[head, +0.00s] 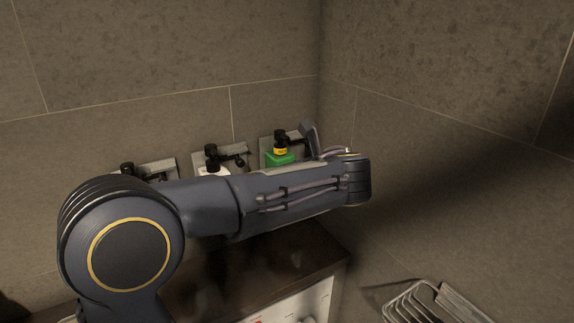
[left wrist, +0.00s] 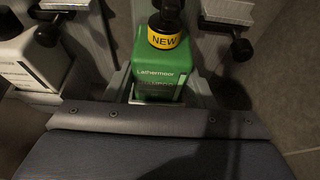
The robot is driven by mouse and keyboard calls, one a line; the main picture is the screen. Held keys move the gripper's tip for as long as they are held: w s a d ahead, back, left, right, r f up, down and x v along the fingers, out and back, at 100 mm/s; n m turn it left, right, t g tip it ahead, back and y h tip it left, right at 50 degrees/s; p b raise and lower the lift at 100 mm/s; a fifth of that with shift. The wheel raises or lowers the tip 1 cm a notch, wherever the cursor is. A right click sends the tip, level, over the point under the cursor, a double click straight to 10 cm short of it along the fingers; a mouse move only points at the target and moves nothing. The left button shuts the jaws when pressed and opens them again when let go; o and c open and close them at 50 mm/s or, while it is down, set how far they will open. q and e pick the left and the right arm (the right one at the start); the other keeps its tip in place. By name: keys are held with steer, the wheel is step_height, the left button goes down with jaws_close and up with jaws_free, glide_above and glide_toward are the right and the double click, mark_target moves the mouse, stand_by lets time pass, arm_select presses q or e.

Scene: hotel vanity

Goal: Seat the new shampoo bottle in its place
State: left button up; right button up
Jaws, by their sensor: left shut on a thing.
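The new shampoo bottle (head: 279,159) is green with a black pump and a yellow band. In the left wrist view the bottle (left wrist: 160,72) stands roughly upright, its band reading "NEW". My left gripper (left wrist: 160,88) is shut on it, with grey finger parts at both sides of its body. In the head view my left arm covers the gripper and the bottle's lower part. The bottle is at the rightmost wall holder (head: 265,144), a pale plate with black fittings. I cannot tell whether it is seated there. My right gripper is not in view.
A white bottle (left wrist: 35,60) with a black pump is left of the green one, at the middle holder (head: 200,160). Another black pump (head: 127,168) shows farther left. A dark counter (head: 310,250) lies below. A wire rack (head: 415,302) is at the lower right. The side wall is close.

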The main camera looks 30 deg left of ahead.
arm_select(q)
steer(key=o, duration=1.4)
steer(key=shift+f, duration=0.1)
steer(key=v, duration=0.8)
steer(key=shift+b, duration=0.35)
